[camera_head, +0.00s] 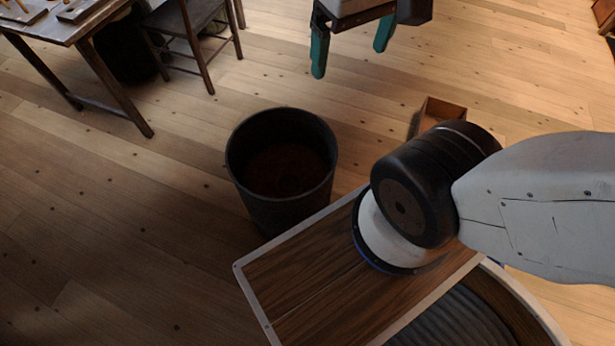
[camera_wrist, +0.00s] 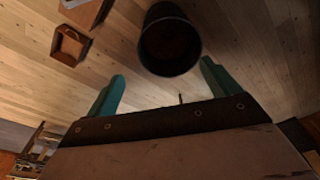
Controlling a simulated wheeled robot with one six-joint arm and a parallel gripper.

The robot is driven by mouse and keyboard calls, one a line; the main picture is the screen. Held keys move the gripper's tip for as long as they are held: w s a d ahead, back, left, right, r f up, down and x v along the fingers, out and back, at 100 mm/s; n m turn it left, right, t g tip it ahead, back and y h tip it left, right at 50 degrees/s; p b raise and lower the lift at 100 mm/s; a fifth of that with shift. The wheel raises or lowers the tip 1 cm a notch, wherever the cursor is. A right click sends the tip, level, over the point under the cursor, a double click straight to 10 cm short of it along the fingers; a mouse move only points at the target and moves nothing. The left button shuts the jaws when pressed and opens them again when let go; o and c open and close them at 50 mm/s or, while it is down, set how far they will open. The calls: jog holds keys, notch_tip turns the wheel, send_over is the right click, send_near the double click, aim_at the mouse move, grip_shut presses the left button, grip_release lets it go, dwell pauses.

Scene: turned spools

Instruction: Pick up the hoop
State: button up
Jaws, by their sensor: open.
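No hoop can be made out in either view. My gripper (camera_head: 350,60) is at the top of the head view, with its two teal fingers spread apart and nothing between them. In the wrist view the fingers of my gripper (camera_wrist: 162,75) are also apart and empty. A small thin dark shape shows between them there, too small to identify.
A dark open bin (camera_head: 265,213) stands on the plank floor and also shows in the wrist view (camera_wrist: 170,65). A small open wooden box (camera_head: 446,108) lies behind my arm. A table (camera_head: 62,30) and chair (camera_head: 195,20) stand far left. Floor between is clear.

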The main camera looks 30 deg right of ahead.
jog(key=shift+o, duration=0.6)
jog(key=w+f, duration=0.3)
jog(key=w, duration=0.4)
jog(key=w+f+m, duration=0.1)
jog(key=w+f, duration=0.3)
jog(key=w, duration=0.3)
jog(key=shift+w+f, duration=0.25)
jog(key=shift+f, duration=0.05)
jog(key=w+f+m, duration=0.1)
jog(key=w+f, duration=0.7)
jog(key=f, duration=0.1)
jog(key=m+g, duration=0.1)
jog(key=m, duration=0.2)
send_over(289, 188)
notch_tip(289, 188, down, 48)
notch_tip(289, 188, down, 7)
jog(key=shift+s+d+f, duration=0.1)
jog(key=c, duration=0.8)
